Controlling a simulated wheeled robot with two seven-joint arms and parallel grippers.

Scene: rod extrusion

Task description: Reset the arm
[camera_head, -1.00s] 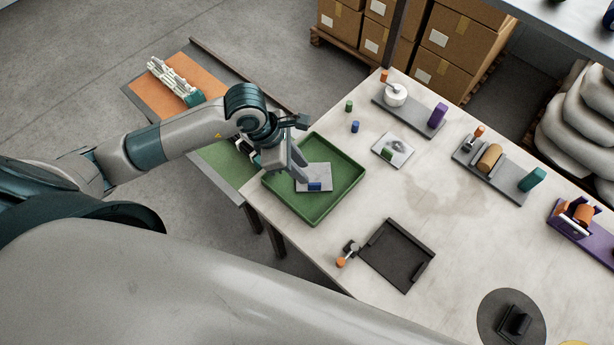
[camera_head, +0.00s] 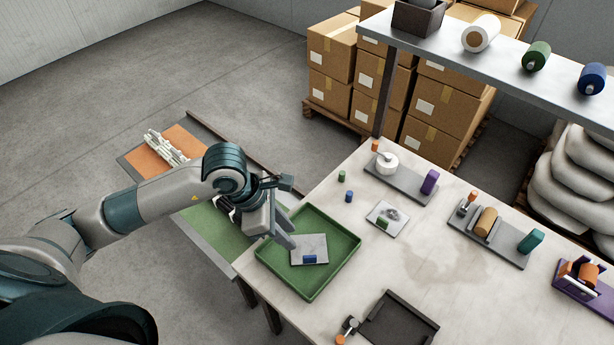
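My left gripper (camera_head: 287,240) hangs over the left part of the green tray (camera_head: 347,262), its fingers pointing down. I cannot tell whether it is open or shut. In the tray lies a grey plate (camera_head: 318,243) with a small blue cylinder (camera_head: 310,259) on it. The fingertips are close to the plate's left edge; I cannot tell if they touch it. Nothing is clearly seen held. My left arm reaches in from the left. My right gripper is not in view.
On the table stand a grey fixture with a white round pot (camera_head: 386,163), a second plate with a green cylinder (camera_head: 383,224), a roller fixture (camera_head: 484,222) and a dark tray (camera_head: 408,325). A shelf (camera_head: 440,52) spans the back. The table's middle is clear.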

